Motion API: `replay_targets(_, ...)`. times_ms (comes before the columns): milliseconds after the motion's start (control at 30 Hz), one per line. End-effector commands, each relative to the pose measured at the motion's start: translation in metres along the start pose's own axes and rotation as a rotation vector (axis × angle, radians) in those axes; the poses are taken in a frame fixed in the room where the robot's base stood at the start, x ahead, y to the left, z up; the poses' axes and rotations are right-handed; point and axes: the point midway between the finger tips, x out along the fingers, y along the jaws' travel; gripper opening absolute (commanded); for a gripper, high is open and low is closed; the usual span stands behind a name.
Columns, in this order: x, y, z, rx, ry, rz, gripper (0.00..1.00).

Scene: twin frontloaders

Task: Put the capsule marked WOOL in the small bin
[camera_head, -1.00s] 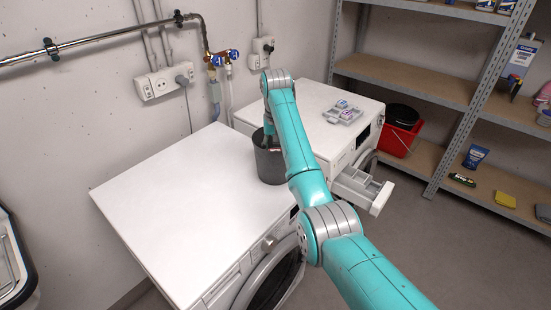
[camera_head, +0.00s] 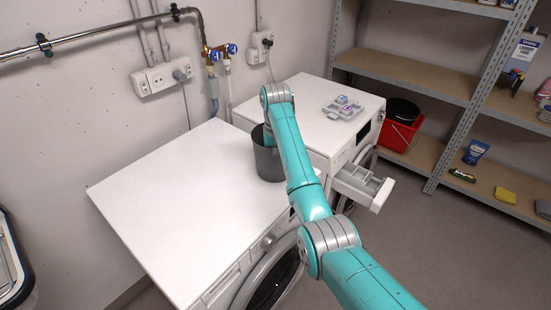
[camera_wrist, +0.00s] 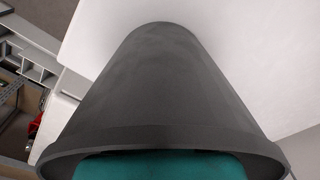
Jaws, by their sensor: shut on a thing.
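The small dark grey bin (camera_head: 270,165) stands upright on the near white washing machine, close to the far machine. My arm arches over it and its end goes down into the bin's mouth. My gripper and anything in it are hidden by the arm and the bin. The wrist view shows the bin's outer wall (camera_wrist: 170,85) large, with a teal part of my arm at its mouth. A grey tray (camera_head: 329,112) with small blue and purple capsules (camera_head: 345,104) sits on the far machine. Their markings are too small to read, so I cannot tell the WOOL capsule.
The near machine top (camera_head: 180,190) is otherwise clear. The far machine's detergent drawer (camera_head: 362,186) is pulled open. Pipes and taps (camera_head: 220,55) run along the wall behind.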

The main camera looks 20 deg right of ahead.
Motion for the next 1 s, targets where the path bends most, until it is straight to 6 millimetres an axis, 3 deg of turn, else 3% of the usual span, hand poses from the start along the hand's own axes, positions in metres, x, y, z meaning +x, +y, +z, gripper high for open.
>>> replay_targets(233,0.005,0.000,0.000,0.000,0.000,0.000,0.23)
replay_targets(267,0.005,0.000,0.000,0.000,0.000,0.000,0.52)
replay_targets(300,0.005,0.000,0.000,0.000,0.000,0.000,0.60)
replay_targets(667,0.002,0.000,0.000,0.000,0.000,0.000,0.60)
replay_targets(767,-0.006,0.000,0.000,0.000,0.001,0.000,0.60)
replay_targets(1000,-0.048,0.000,-0.015,0.000,0.001,0.000,0.60)
